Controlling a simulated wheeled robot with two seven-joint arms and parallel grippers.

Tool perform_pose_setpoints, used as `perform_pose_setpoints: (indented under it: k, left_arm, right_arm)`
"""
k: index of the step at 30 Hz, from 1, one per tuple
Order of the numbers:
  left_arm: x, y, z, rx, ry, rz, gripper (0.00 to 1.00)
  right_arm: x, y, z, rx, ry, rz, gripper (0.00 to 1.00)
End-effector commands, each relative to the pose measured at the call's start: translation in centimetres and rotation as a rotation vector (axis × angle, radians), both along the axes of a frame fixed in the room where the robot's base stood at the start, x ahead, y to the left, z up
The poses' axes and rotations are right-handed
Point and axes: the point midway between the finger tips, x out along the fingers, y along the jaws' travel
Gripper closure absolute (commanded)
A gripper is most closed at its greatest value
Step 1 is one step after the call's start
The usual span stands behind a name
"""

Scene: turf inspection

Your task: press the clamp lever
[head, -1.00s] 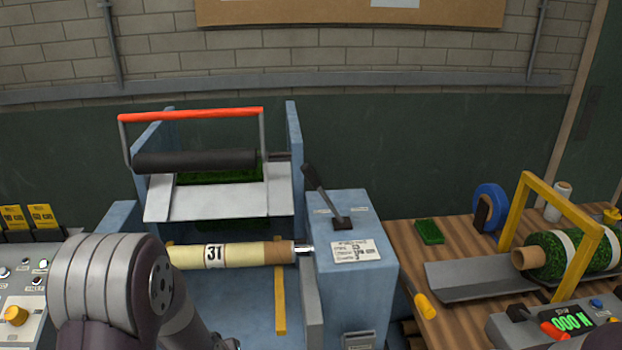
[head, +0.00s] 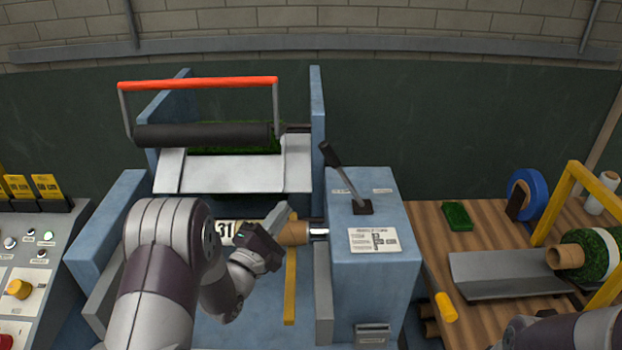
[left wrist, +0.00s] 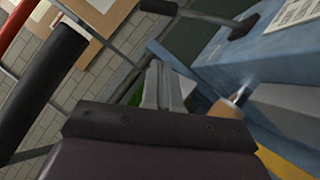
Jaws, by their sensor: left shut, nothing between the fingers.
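The clamp lever (head: 344,178) is a grey rod with a black knob, rising tilted to the left from a black base on top of the blue clamp housing (head: 372,280). In the left wrist view the lever (left wrist: 205,17) shows at the top, with the housing (left wrist: 230,50) beside it. My left gripper (head: 284,213) is shut and empty, to the left of the lever and a little lower in the picture, apart from it. Its closed fingers show in the left wrist view (left wrist: 160,75). Part of my right arm shows at the lower right; its gripper is out of view.
A roll marked 31 (head: 292,234) lies behind my left gripper, its end at the housing. A black roller (head: 205,135) with a red bar (head: 200,83) stands behind. A wooden bench (head: 425,220) at right holds a grey trough (head: 510,272) and turf pieces.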

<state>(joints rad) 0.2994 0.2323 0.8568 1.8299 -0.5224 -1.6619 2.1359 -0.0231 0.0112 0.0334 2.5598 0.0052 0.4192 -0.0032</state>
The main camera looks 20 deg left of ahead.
Motion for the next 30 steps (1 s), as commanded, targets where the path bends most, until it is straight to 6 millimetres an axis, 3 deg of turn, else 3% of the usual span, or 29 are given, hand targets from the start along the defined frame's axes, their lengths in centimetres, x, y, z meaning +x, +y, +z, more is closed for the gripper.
perform_pose_setpoints:
  k: [5, 15, 21, 30]
  left_arm:
    - [2.3, -0.6, 1.0, 0.0, -0.001, -0.002, 1.0]
    - [9.1, -2.4, 3.0, 0.002, 0.0, -0.002, 1.0]
    - [10.4, -4.6, 4.4, 0.002, 0.001, -0.001, 1.0]
    - [10.8, -5.4, 4.7, 0.002, 0.001, 0.001, 1.0]
  right_arm:
    - [0.0, 0.0, 0.9, 0.0, 0.0, 0.0, 0.57]
    - [0.0, 0.0, 3.0, 0.0, 0.0, 0.0, 0.57]
    - [0.0, 0.0, 4.3, 0.0, 0.0, 0.0, 0.57]
    - [0.0, 0.0, 4.5, 0.0, 0.0, 0.0, 0.57]
